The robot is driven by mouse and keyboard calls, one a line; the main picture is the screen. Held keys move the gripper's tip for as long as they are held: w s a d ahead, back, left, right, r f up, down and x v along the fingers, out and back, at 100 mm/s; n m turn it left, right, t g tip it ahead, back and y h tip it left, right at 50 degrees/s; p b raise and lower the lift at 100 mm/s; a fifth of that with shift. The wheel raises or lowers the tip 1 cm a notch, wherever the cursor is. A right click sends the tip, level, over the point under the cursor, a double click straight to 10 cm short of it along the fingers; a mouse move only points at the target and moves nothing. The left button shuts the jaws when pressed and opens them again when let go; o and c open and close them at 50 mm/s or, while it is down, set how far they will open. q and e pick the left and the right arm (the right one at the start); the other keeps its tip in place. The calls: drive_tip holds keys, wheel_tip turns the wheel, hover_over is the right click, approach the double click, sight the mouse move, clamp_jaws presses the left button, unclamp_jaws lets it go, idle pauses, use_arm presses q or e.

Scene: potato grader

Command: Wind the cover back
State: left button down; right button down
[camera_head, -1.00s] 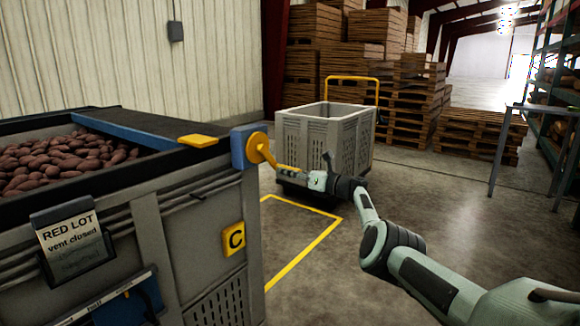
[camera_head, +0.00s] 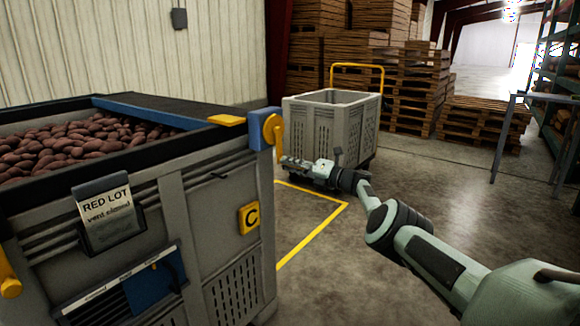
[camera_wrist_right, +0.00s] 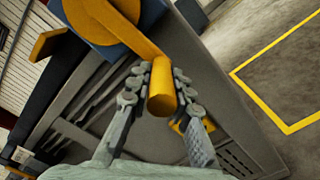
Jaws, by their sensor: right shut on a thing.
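A grey crate box (camera_head: 190,215) full of reddish potatoes (camera_head: 80,143) stands at the left. Its dark cover (camera_head: 185,108) lies over the far part of the top, with a blue bar (camera_head: 150,115) along its edge. A yellow crank (camera_head: 278,132) sits on a blue block (camera_head: 257,130) at the box's right corner, its arm hanging roughly downward. My right gripper (camera_head: 287,161) is at the crank's lower end. In the right wrist view its fingers (camera_wrist_right: 161,78) lie on both sides of the yellow cylindrical handle (camera_wrist_right: 162,95), closed on it. My left gripper is not in view.
A "RED LOT" sign (camera_head: 107,212), a blue panel (camera_head: 150,287) and a yellow C plate (camera_head: 249,217) are on the box's side. A grey bin with a yellow push bar (camera_head: 335,125) stands behind. Stacked pallets (camera_head: 410,95) are at the back. Floor at right is open.

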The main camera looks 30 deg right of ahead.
drive_tip(key=shift+w+a+r, duration=0.1)
drive_tip(key=shift+r, duration=0.3)
drive_tip(key=c, duration=1.4)
unclamp_jaws()
drive_tip(key=shift+o, duration=0.2)
drive_tip(key=shift+f, duration=0.2)
drive_tip(key=shift+s+d+f, duration=0.1)
drive_tip(key=shift+s+d, duration=0.15)
drive_tip(key=shift+s, duration=0.2)
drive_tip(key=v, duration=1.1)
drive_tip(key=shift+s+a, duration=0.1)
